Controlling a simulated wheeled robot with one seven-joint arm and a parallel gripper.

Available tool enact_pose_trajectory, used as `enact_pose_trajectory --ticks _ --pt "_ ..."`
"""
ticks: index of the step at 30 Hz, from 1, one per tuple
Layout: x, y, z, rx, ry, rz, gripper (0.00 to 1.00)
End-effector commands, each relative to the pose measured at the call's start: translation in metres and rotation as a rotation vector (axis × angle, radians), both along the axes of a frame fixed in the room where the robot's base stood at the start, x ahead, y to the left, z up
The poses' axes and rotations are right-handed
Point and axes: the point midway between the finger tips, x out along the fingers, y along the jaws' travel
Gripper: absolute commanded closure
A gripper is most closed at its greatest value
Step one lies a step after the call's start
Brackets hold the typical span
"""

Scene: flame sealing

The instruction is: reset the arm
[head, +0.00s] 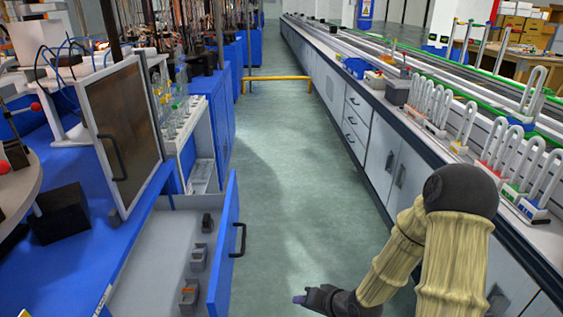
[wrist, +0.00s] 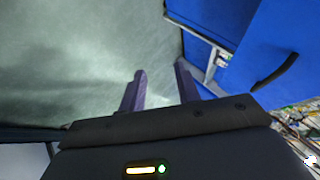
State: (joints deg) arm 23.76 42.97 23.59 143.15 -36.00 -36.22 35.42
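My arm reaches in from the lower right of the head view, bent at a dark joint and sloping down to the left. My gripper (head: 299,298) hangs low over the floor near the bottom of that view, to the right of the open drawer. In the wrist view my gripper (wrist: 160,84) has its two dark fingers apart, with only the green-grey floor (wrist: 70,60) showing between them. It is open and holds nothing.
An open drawer (head: 168,245) with a blue front and small dark items stands left. Its handled blue front seems to be at the wrist view's upper right (wrist: 290,40). A long white bench (head: 375,135) with glass-tube racks (head: 537,180) lines the right.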

Motion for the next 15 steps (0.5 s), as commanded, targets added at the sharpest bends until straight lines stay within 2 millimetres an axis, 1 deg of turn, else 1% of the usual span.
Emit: enact_pose_trajectory --ticks 1,3,5,9,12,15 --pt "-0.001 -0.009 0.005 -0.084 0.001 0.015 0.68" --pt "-0.006 -0.024 0.011 -0.194 0.017 0.028 0.68" --pt "-0.01 -0.036 0.018 -0.281 0.033 0.038 0.68" --pt "-0.023 -0.06 0.041 -0.449 0.075 0.049 0.68" --pt "-0.037 -0.074 0.061 -0.539 0.111 0.054 0.68" --pt "-0.052 -0.082 0.081 -0.596 0.149 0.057 0.68"
